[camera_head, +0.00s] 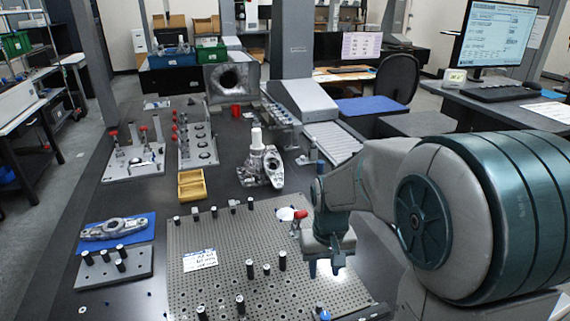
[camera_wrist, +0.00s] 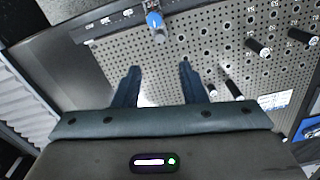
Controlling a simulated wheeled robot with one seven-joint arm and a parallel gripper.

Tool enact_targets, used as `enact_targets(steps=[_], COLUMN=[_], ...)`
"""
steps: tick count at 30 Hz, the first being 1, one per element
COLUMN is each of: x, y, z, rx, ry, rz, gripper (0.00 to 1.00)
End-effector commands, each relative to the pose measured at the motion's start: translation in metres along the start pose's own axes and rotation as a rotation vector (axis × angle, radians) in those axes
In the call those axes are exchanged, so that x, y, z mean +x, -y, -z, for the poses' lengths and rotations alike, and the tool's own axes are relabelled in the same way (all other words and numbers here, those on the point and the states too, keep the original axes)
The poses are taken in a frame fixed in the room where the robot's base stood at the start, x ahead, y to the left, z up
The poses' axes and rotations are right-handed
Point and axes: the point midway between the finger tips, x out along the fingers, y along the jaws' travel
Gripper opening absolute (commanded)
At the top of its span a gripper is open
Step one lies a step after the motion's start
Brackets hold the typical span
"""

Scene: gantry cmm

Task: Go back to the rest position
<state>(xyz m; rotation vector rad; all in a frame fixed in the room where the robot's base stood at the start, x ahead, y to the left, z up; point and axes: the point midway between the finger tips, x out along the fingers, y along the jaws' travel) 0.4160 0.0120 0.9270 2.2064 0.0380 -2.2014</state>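My gripper (camera_head: 325,268) is at the right part of the perforated fixture plate (camera_head: 225,268) in the head view, with its fingers pointing down. In the wrist view my gripper (camera_wrist: 158,85) shows two dark fingers spread apart with nothing between them. The perforated plate (camera_wrist: 215,60) lies beneath the fingers. My arm reaches in from the right of the head view and hides part of the table behind it.
Black pins (camera_head: 282,261) stand on the plate, and a red-handled clamp (camera_head: 299,217) stands close behind my gripper. A metal casting (camera_head: 273,168), a yellow tray (camera_head: 191,185) and a blue mat (camera_head: 140,230) with another metal part (camera_head: 113,229) lie on the dark table.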

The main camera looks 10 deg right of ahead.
Motion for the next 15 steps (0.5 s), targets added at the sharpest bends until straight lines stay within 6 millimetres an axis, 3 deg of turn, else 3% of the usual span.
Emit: enact_targets(steps=[5, 15], x=[-0.025, -0.081], y=[-0.002, -0.007], z=[-0.018, -0.089], rx=[0.009, 0.039], ry=[-0.043, -0.186], rz=[0.003, 0.001], gripper=[0.38, 0.38])
